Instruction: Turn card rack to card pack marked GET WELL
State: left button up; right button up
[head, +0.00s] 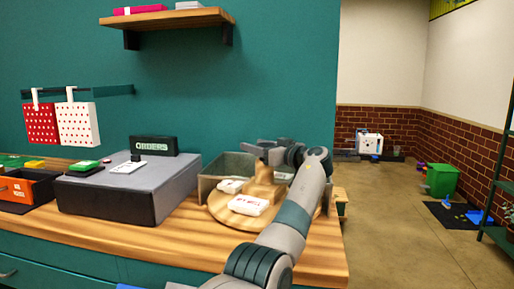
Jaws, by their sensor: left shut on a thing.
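The card rack (224,212) is a round wooden turntable with a raised wooden middle, on the counter in the head view. A white card pack (249,205) with red lettering lies at its front; the lettering is too small to read. Another white pack (229,186) sits at its left, and a pale one (284,177) is partly visible at the back right. My left gripper (264,158) is over the rack's middle, shut on its upright part; its fingertips are hard to make out. My arm hides the rack's right side. My right gripper is out of view.
A grey-green open bin (212,177) stands behind the rack. A large grey box (130,190) with an ORDERS sign (153,146) is to the left. The wooden counter (165,240) is clear in front. Red and white bags (77,124) hang from a rail.

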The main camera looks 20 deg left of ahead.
pick_arm(q)
jog(key=o, duration=1.5)
jog(key=shift+d, duration=0.1)
jog(key=b+v, duration=0.1)
jog(key=v, duration=1.6)
jog(key=shift+s+b, duration=0.15)
jog(key=shift+b, duration=0.25)
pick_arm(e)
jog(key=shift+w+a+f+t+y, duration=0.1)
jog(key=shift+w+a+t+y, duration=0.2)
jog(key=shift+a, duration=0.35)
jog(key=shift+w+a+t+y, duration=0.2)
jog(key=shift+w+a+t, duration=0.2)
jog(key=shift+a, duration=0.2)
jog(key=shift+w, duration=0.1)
